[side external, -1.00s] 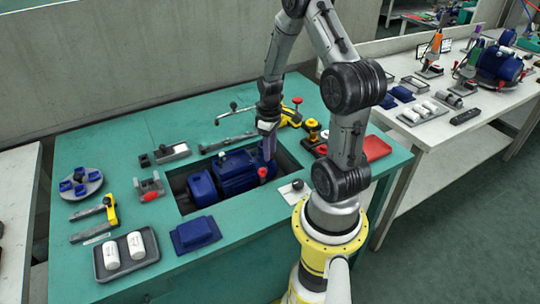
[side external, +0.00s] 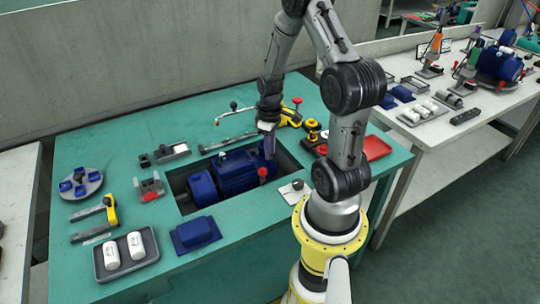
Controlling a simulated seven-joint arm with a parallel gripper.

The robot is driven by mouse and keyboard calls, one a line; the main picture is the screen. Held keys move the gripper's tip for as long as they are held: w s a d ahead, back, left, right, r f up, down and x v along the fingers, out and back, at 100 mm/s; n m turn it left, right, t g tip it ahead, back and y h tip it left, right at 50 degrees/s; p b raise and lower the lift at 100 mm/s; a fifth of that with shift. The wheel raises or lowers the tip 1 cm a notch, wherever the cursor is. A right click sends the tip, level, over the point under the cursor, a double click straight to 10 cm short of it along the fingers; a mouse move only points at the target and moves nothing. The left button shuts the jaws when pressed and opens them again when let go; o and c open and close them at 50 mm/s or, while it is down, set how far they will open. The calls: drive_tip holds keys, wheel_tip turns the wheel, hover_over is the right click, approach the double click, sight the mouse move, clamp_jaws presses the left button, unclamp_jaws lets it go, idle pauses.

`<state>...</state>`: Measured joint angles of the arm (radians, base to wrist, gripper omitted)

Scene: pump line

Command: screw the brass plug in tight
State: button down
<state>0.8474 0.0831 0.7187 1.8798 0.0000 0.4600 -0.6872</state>
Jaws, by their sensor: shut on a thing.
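The blue pump (side external: 235,172) lies in the rectangular opening of the green bench. My gripper (side external: 269,152) points down at the right end of the pump, close to its housing. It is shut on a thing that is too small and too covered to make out. The brass plug cannot be told apart in this view; the fingers and the pump's right end hide that spot. I cannot tell how deep the plug sits.
A red-topped post (side external: 262,173) stands just in front of my gripper. A yellow-handled tool (side external: 290,116) and a long bar with a ball knob (side external: 234,106) lie behind it. A red tray (side external: 376,148) is at right. A grey tray (side external: 126,255) with white cylinders is front left.

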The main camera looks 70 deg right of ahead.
drive_tip(key=m, duration=0.7)
drive_tip(key=c, duration=1)
unclamp_jaws()
drive_tip(key=shift+o, duration=0.2)
drive_tip(key=shift+r, duration=2.25)
